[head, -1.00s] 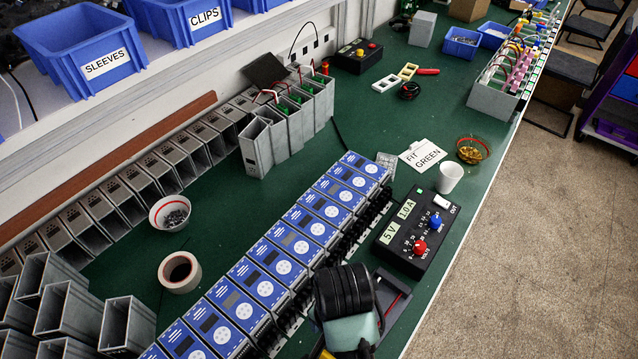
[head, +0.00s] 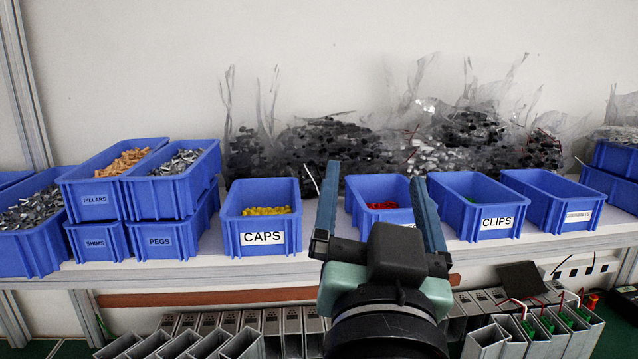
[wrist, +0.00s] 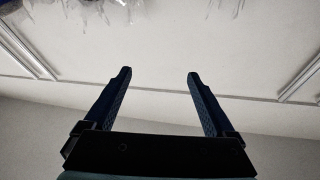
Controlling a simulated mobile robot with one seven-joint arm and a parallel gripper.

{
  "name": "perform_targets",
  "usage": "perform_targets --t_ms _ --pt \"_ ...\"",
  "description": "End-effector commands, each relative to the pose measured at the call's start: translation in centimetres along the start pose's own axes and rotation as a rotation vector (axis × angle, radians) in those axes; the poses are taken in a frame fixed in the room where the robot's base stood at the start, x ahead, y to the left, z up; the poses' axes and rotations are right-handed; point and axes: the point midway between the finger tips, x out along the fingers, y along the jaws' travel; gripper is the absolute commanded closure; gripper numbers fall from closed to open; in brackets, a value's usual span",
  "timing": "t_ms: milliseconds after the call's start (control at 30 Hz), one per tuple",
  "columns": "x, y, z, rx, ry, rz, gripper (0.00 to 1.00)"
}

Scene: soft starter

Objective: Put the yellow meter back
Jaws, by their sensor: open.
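My gripper (head: 374,174) is open and empty. In the head view it points up in front of the shelf, its two blue fingers well apart, and it hides part of a bin holding red pieces. I see no yellow meter in either view.
A white shelf (head: 200,274) carries blue bins, including the CLIPS bin (head: 480,206). Clear bags of parts (head: 320,150) lie behind them. Below, grey housings (head: 245,345) line the back of the green bench. The space above the bins is open.

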Motion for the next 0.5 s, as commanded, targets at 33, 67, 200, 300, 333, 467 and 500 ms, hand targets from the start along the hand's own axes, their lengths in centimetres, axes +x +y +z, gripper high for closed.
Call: perform_targets --t_ms 33,67,200,300,333,467,500 --pt "-0.6 -2.3 -3.7 -0.029 0.114 -0.051 0.1" --pt "-1.1 -3.3 -5.6 -0.046 0.176 -0.073 0.1" --pt "-3.7 -6.7 -11.9 -0.099 0.395 -0.138 0.1" --pt "-4.8 -7.6 -13.9 -0.115 0.469 -0.153 0.1" --pt "-5.0 -7.7 -14.3 -0.118 0.481 -0.155 0.1" --pt "-5.2 -7.8 -14.6 -0.121 0.493 -0.156 0.1" --pt "-5.2 -7.8 -14.5 -0.121 0.492 -0.156 0.1"
